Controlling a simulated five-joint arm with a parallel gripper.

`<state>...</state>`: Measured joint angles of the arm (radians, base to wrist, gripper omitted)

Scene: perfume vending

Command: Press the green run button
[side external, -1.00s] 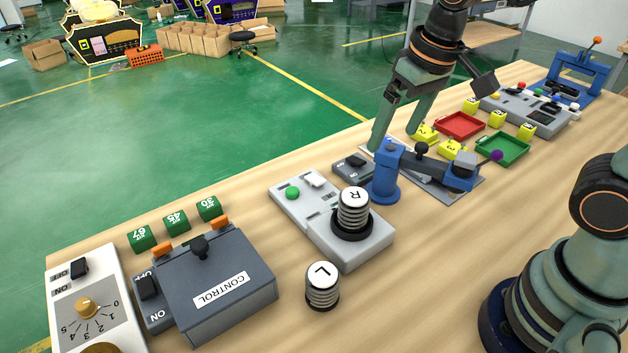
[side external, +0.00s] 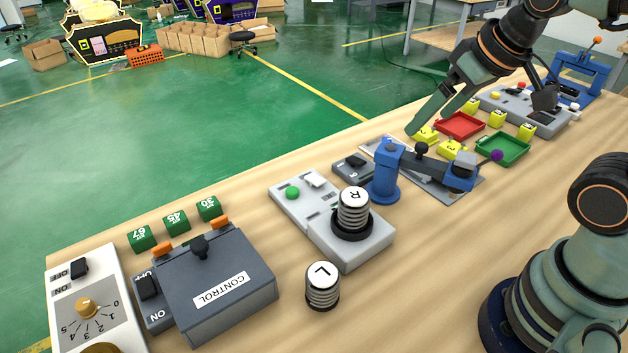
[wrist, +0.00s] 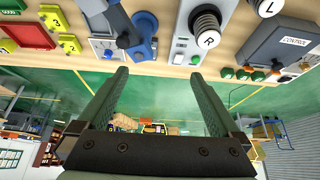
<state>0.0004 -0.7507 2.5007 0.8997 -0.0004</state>
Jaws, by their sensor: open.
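A round green button (side external: 292,193) sits on a light grey panel (side external: 360,255) in the middle of the table, beside a white switch. It also shows in the wrist view (wrist: 196,60).
A blue post with a dark arm (side external: 386,172) stands between my gripper and the button panel. A red tray (side external: 440,125), a green tray (side external: 503,158) and yellow cubes lie to the right. A CONTROL box (side external: 220,305) and an L disc stack (side external: 322,286) are at the front left.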

